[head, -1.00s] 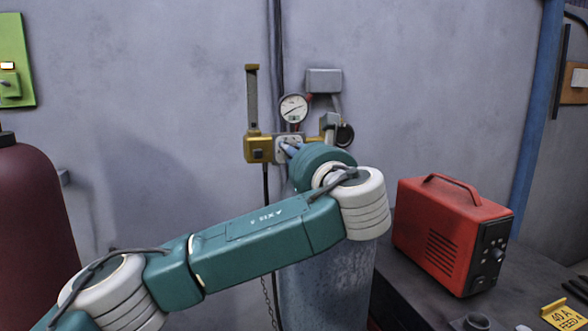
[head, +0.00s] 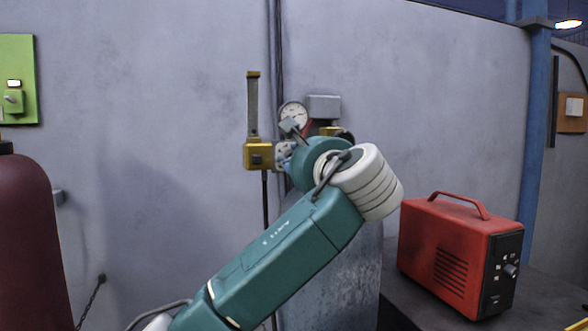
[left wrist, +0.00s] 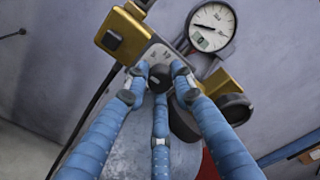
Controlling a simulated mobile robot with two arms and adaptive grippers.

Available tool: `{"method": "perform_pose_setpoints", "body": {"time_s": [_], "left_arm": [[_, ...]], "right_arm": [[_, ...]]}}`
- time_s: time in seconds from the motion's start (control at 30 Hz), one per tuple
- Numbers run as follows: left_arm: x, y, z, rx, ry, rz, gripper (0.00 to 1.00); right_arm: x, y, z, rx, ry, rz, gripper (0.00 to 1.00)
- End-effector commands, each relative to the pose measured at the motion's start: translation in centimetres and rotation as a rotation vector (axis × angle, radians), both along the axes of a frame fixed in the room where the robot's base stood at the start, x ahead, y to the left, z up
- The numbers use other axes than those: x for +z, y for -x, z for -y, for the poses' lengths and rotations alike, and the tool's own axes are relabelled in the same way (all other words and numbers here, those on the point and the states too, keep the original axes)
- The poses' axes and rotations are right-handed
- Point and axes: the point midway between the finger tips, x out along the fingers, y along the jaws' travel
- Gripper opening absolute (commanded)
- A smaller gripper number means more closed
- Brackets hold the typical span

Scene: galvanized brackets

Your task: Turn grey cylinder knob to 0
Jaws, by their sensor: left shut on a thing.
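The dark knob (left wrist: 160,74) is on a pale marked plate (left wrist: 157,53) of the brass-coloured regulator, above the grey cylinder. My left gripper (left wrist: 160,71) has three blue fingers, and they are shut around the knob. The knob's pointer and the plate's marks are too small or covered to read. In the head view my left gripper (head: 283,160) is at the regulator (head: 258,155), and my wrist hides the knob. The grey cylinder (head: 325,287) stands below, partly behind my arm. My right gripper is not in view.
A round pressure gauge (left wrist: 212,27) sits just above the knob. A dark round part (left wrist: 236,108) is at its lower right. A red machine (head: 458,255) stands on a dark bench at the right. A dark red tank (head: 30,240) is at the left.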

Motion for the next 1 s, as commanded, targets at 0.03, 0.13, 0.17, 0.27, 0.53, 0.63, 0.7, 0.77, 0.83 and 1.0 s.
{"method": "perform_pose_setpoints", "body": {"time_s": [0.03,0.13,0.17,0.27,0.53,0.63,0.7,0.77,0.83,1.0], "left_arm": [[-0.87,-0.07,0.23,-0.003,0.026,-0.006,0.0],[-0.78,-0.06,0.23,-0.002,0.072,0.009,0.0],[-0.76,-0.08,0.23,-0.002,0.083,0.013,0.0],[-0.7,-0.1,0.2,-0.002,0.113,0.023,0.0],[-0.54,-0.08,0.19,-0.001,0.148,0.037,0.0],[-0.51,-0.08,0.17,-0.001,0.15,0.037,0.0],[-0.5,-0.08,0.17,-0.001,0.15,0.037,0.0],[-0.49,-0.08,0.17,-0.001,0.15,0.037,0.0],[-0.49,-0.07,0.16,-0.001,0.149,0.037,0.0],[-0.42,-0.07,0.15,-0.001,0.149,0.038,0.43]], "right_arm": [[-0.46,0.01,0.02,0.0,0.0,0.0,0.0],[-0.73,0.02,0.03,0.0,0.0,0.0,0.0],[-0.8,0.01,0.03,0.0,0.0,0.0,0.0],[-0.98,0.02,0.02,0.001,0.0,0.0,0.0],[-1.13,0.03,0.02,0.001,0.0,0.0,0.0],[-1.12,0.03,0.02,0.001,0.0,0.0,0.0],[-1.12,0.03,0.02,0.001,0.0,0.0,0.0],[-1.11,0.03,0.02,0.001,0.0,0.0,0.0],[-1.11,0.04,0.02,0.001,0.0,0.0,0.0],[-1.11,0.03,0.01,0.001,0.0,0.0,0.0]]}}
